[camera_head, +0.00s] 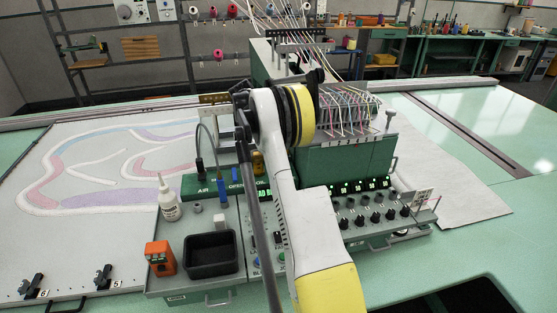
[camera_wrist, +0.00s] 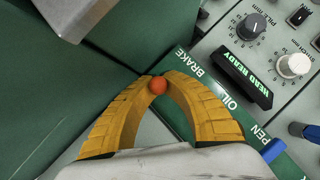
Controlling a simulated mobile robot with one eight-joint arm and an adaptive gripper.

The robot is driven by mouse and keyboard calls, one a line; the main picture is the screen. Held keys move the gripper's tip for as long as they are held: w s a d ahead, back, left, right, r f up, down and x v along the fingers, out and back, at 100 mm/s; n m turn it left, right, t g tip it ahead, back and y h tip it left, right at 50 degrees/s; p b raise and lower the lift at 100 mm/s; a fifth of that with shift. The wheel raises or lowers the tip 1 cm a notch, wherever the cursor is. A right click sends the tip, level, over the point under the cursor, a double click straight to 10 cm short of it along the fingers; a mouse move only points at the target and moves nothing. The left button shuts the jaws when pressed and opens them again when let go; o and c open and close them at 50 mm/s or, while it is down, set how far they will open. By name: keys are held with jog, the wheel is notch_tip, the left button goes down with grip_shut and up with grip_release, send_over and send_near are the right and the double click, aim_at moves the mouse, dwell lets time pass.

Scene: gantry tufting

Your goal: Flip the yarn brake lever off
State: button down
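The yarn brake lever shows in the wrist view as a round orange-red knob (camera_wrist: 158,86), near the word BRAKE on a green strip (camera_wrist: 208,88). My gripper (camera_wrist: 160,79) has its two yellow fingers arched together, with the tips closed on either side of the knob. The lever's stem is hidden, so its tilt cannot be told. In the head view my white arm reaches down over the machine's console, and a bit of yellow finger (camera_head: 258,162) shows behind it. The lever itself is hidden there.
A lit HEAD READY display (camera_wrist: 243,80) and dials (camera_wrist: 250,26) lie right of the fingers. A green housing (camera_head: 340,165) with yarns stands close by. A black tray (camera_head: 211,272), white bottle (camera_head: 168,200) and orange box (camera_head: 160,257) stand left on the console.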

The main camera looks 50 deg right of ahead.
jog(key=shift+w+r, duration=0.15)
jog(key=shift+r, duration=0.05)
dwell(0.5)
jog(key=c, duration=1.4)
grip_release()
jog(key=shift+o, duration=0.2)
jog(key=v, duration=1.2)
jog(key=shift+w, duration=0.2)
jog(key=shift+d+f, duration=0.15)
